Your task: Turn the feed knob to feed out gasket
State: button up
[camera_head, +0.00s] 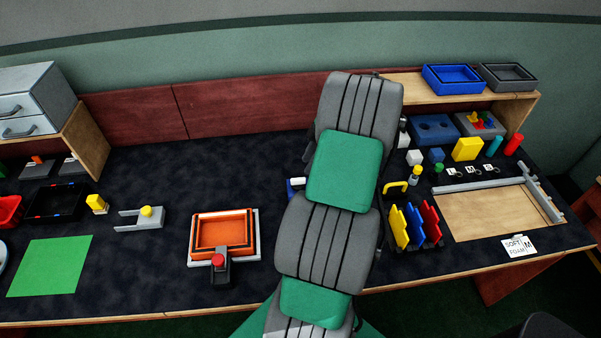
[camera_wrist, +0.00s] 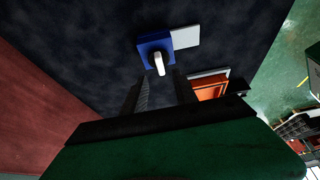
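The feed knob (camera_wrist: 159,62) is a pale upright grip on a blue block (camera_wrist: 150,46), with a white flat piece (camera_wrist: 185,37) beside it. In the wrist view it lies just beyond my gripper (camera_wrist: 160,88), roughly in line with the gap between the two dark fingers. The fingers are apart with nothing visible between them. I cannot tell whether they touch the knob; it seems to be beyond them. In the head view only a bit of the blue and white unit (camera_head: 296,187) shows at the left edge of my arm, and my gripper is hidden. No gasket can be made out for certain.
An orange tray (camera_head: 222,233) with a red-topped part stands left of my arm. A rack of coloured plates (camera_head: 414,226) and a wooden board (camera_head: 490,212) lie to the right. The dark mat (camera_head: 245,165) left of the blue unit is clear.

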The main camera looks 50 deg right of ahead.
aim_at(299, 179)
jog(key=p+x, duration=0.1)
jog(key=x, duration=0.6)
jog(key=shift+f, duration=0.2)
jog(key=shift+c, duration=0.5)
grip_shut()
